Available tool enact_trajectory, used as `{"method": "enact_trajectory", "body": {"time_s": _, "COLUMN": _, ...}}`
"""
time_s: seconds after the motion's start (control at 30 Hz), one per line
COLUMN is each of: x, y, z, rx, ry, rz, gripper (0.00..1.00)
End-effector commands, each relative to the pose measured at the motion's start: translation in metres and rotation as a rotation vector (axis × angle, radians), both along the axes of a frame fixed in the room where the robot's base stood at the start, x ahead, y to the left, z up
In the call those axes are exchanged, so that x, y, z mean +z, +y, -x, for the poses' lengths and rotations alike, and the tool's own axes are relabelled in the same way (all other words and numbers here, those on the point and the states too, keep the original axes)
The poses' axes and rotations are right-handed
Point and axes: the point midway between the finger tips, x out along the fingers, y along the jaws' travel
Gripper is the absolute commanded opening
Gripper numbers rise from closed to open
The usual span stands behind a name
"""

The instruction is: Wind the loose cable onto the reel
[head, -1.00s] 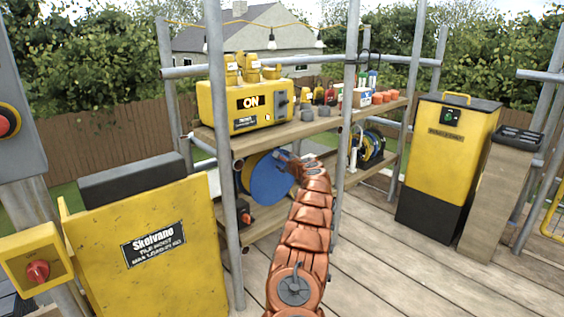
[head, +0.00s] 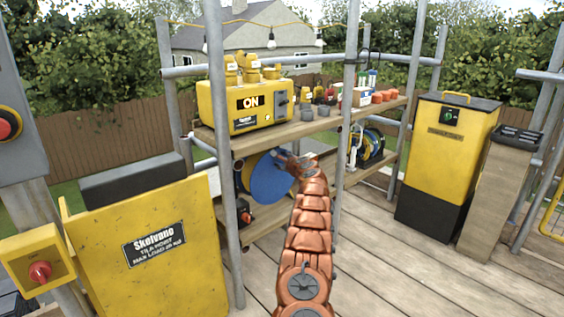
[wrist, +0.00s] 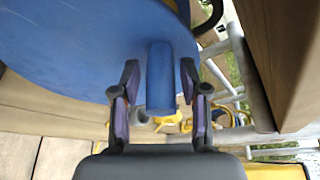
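The reel (head: 270,180) stands on the lower shelf, its round blue side facing me. In the wrist view its blue face (wrist: 75,50) fills the upper left, and a blue cylindrical handle (wrist: 160,80) sticks out from it. My gripper (wrist: 160,84) is open, with one finger on each side of the handle. A narrow gap shows between each finger and the handle. In the head view my gripper (head: 284,157) is at the upper right of the blue face, and my arm hides part of the shelf. I cannot make out the loose cable.
A yellow power unit (head: 225,110) sits on the upper shelf (head: 290,130) above the reel. Scaffold poles (head: 222,200) stand either side of my arm. Another reel (head: 372,145) is further right. A yellow cabinet (head: 448,150) stands right, with open deck (head: 400,275) before it.

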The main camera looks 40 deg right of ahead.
Motion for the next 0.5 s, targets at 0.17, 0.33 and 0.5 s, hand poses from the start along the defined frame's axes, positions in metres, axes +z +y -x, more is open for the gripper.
{"method": "enact_trajectory", "body": {"time_s": 0.17, "x": 0.0002, "y": 0.0001, "z": -0.0001, "rx": 0.000, "ry": 0.000, "rz": 0.000, "gripper": 0.22}}
{"method": "enact_trajectory", "body": {"time_s": 0.33, "x": 0.0001, "y": 0.0001, "z": -0.0001, "rx": 0.000, "ry": 0.000, "rz": 0.000, "gripper": 0.05}}
{"method": "enact_trajectory", "body": {"time_s": 0.5, "x": 0.0000, "y": 0.0001, "z": 0.0000, "rx": 0.000, "ry": 0.000, "rz": 0.000, "gripper": 0.00}}
